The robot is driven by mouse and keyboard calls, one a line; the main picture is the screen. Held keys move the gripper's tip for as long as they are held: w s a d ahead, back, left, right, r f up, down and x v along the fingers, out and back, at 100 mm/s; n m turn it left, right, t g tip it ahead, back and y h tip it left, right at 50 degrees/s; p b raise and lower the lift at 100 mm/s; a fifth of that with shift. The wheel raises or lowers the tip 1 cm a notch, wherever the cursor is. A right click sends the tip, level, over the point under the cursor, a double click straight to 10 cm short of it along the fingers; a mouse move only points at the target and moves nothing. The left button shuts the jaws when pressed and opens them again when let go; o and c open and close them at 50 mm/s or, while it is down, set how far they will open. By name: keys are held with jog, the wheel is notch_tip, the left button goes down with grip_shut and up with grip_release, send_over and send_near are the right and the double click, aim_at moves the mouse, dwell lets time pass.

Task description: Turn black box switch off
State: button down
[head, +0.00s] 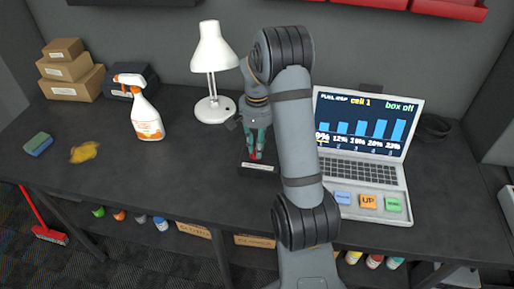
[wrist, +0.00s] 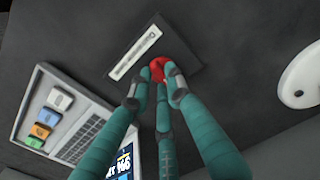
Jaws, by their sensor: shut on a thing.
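The black box (head: 258,171) lies flat on the dark table, left of the laptop, with a pale label strip (wrist: 135,53) on its top. Its red switch (wrist: 157,66) stands beside the label. My gripper (wrist: 158,82) points down at the box, with its teal fingers closed around the red switch. In the head view my gripper (head: 257,152) is over the box, and only a little red shows between the fingers. The laptop (head: 365,140) screen reads "box off". The fingers partly hide the switch, so its exact position cannot be told.
A white lamp (head: 211,60) stands behind and left of the box. A spray bottle (head: 145,115), a yellow cloth (head: 85,152), a sponge (head: 38,144) and cardboard boxes (head: 75,75) are farther left. The table between bottle and box is clear.

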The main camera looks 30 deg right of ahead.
jog(key=shift+n, duration=0.3)
jog(key=c, duration=1.7)
grip_release()
jog(key=shift+o, duration=0.3)
jog(key=shift+r, duration=0.1)
notch_tip(320, 180, up, 12)
notch_tip(320, 180, down, 12)
jog(key=shift+f, duration=0.1)
